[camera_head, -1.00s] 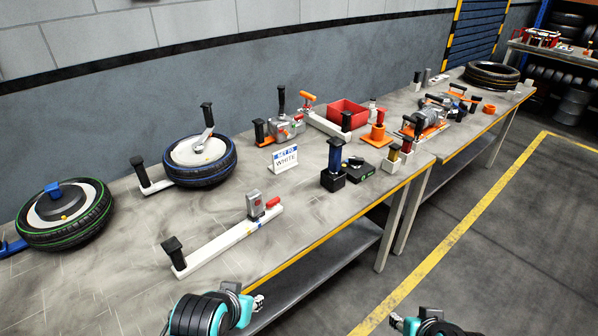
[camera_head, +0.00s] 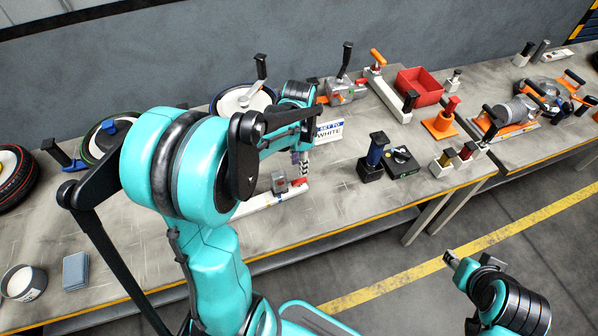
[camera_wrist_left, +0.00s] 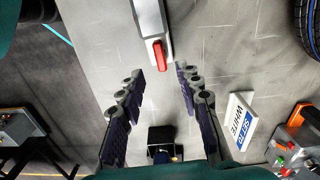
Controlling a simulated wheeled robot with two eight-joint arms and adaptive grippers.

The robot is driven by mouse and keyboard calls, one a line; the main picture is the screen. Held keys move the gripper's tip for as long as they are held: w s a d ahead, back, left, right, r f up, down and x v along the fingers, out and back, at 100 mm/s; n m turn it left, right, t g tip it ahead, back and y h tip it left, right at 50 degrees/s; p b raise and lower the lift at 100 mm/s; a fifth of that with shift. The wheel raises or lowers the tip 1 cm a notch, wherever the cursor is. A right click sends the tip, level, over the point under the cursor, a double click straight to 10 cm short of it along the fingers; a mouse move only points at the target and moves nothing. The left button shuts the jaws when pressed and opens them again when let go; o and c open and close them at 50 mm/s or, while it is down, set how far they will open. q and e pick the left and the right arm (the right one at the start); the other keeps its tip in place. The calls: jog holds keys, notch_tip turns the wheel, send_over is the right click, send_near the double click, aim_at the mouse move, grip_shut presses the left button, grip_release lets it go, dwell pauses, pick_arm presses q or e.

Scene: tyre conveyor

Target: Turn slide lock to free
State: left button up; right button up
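The slide lock is a white bar (camera_head: 252,204) with a grey block (camera_head: 280,183) and a red handle (camera_head: 299,183) at its right end, lying on the table. In the left wrist view the red handle (camera_wrist_left: 160,55) points toward my gripper. My left gripper (camera_head: 301,160) hangs above the red end. The left wrist view shows its two fingers (camera_wrist_left: 160,76) spread apart, with nothing between them and the handle just beyond the tips. My arm hides part of the bar in the head view. My right gripper (camera_head: 456,260) is off the table at the lower right; its fingers are unclear.
A SET TO WHITE sign (camera_head: 330,130) stands just behind my left gripper. A black block with a blue-banded post (camera_head: 374,160) stands to the right, beside a flat black box (camera_head: 401,163). A tyre (camera_head: 222,100) lies behind my arm. Bare table lies in front of the bar.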

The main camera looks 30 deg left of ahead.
aim_at(299, 180)
pick_arm(q)
notch_tip(299, 180, down, 7)
jog(key=shift+f+b, duration=0.2)
jog(key=shift+b, duration=0.85)
grip_shut()
